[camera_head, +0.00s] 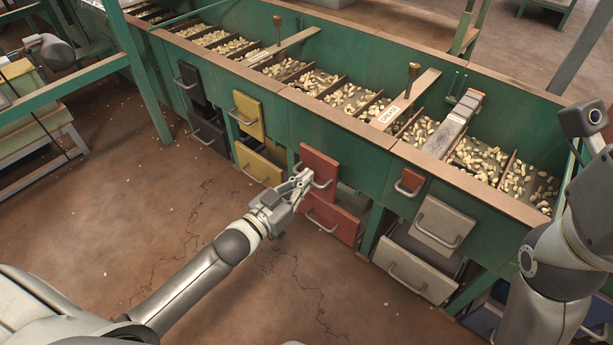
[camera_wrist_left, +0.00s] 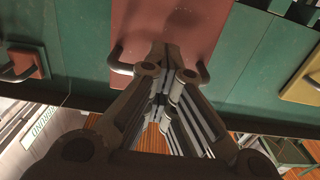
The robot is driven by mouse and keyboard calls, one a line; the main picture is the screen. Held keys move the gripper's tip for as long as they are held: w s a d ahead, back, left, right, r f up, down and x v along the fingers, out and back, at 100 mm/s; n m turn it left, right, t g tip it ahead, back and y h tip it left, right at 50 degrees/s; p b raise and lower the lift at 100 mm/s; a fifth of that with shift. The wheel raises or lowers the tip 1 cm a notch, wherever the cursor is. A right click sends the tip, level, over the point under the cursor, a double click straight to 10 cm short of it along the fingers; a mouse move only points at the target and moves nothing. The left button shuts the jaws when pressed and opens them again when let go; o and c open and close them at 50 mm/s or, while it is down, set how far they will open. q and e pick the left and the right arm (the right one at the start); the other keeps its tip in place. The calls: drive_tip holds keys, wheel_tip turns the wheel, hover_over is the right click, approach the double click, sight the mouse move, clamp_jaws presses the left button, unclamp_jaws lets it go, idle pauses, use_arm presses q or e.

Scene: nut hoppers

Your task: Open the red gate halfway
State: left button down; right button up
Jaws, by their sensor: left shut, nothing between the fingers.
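The red gate (camera_head: 319,163) is an upright red panel on the front of the green hopper row, with a grey bar handle. In the left wrist view the red gate (camera_wrist_left: 185,22) fills the top middle. Its handle (camera_wrist_left: 118,62) shows on both sides of my fingers; its middle is hidden behind them. My left gripper (camera_head: 303,178) is shut at the handle, with its fingertips (camera_wrist_left: 165,52) close in front of the panel. I cannot tell whether they touch the bar. My right arm stands at the right edge; its fingers do not show.
A red drawer (camera_head: 333,220) sits below the gate. Yellow panels (camera_head: 248,115) stand to the left and grey ones (camera_head: 443,222) to the right. A small red panel (camera_head: 409,182) is nearby. Nut-filled bins (camera_head: 350,97) run along the top. The floor in front is clear.

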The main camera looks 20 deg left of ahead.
use_arm(q)
drive_tip(key=c, duration=2.2)
unclamp_jaws()
drive_tip(key=shift+r, duration=0.1)
drive_tip(key=o, duration=2.2)
drive_tip(key=v, duration=1.2)
